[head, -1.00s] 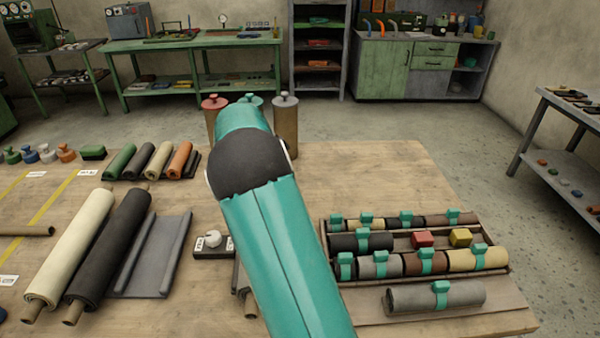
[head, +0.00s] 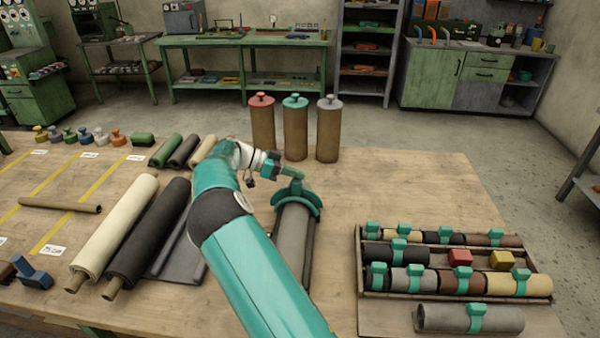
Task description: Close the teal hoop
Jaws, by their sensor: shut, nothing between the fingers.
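The teal hoop (head: 297,194) is a thick arch over the far part of a grey roll (head: 292,236), near the middle of the table in the head view. Its two sides spread out above the roll like a hinged, part-open band. I cannot see its underside or whether its ends meet. My gripper (head: 297,175) is shut and empty, just above the top of the hoop. I cannot tell whether its fingertips touch the hoop. My arm hides the left side of the roll and part of its cradle.
Three capped brown cylinders (head: 295,130) stand behind the hoop. A wooden tray (head: 366,262) of banded rolls is at right, with a loose banded grey roll (head: 450,318) before it. Cream (head: 115,230) and black (head: 148,238) rolls lie at left. Table between hoop and tray is clear.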

